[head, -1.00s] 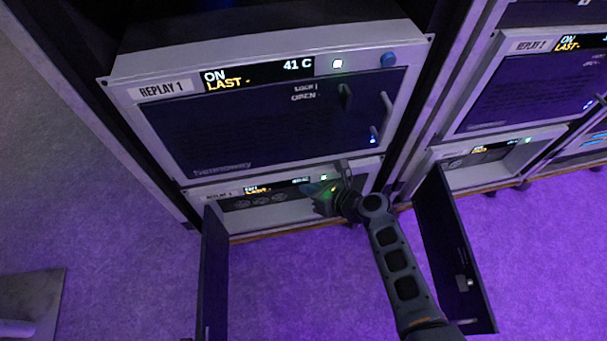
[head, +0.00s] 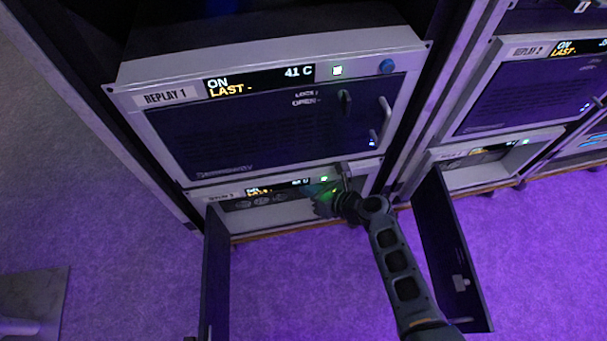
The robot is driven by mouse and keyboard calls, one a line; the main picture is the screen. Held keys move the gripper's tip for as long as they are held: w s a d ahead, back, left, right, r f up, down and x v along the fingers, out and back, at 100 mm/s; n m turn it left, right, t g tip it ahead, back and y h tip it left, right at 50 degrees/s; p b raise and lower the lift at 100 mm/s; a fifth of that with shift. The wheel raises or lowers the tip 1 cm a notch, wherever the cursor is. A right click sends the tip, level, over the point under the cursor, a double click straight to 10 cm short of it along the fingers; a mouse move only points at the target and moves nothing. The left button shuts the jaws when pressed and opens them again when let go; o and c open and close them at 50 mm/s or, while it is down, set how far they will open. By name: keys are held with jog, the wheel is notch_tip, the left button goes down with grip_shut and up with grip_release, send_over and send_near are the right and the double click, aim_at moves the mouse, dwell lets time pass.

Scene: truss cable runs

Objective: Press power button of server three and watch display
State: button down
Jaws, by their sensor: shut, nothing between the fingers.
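The lower left unit (head: 205,197), whose small label seems to read REPLAY 3, has a narrow display (head: 275,187) with white and yellow text too small to read surely. A green light (head: 324,179) glows right of the display. My gripper (head: 343,176) is shut and empty at the right part of this unit's front panel. It covers the place right of the light, so the power button is hidden and I cannot tell whether the fingers touch it. The unit's front stands open, showing round fans (head: 262,200).
REPLAY 1 (head: 165,97) above reads ON, LAST -, 41 C and has a blue button (head: 387,66). Open dark door panels stand left (head: 214,270) and right (head: 450,250) of my arm. REPLAY 2 (head: 528,50) is in the right rack.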

jog(key=shift+w+a+r, duration=0.1)
jog(key=shift+w+r, duration=0.7)
jog(key=shift+r, duration=0.3)
jog(key=s, duration=0.1)
jog(key=s+d+p, duration=0.1)
jog(key=s, duration=0.1)
jog(key=s+p, duration=0.1)
jog(key=s, duration=0.1)
jog(key=shift+s+d+f, duration=0.15)
jog(key=shift+d+f, duration=0.1)
jog(key=shift+f, duration=0.1)
jog(key=shift+s+f, duration=0.1)
jog(key=shift+s, duration=0.05)
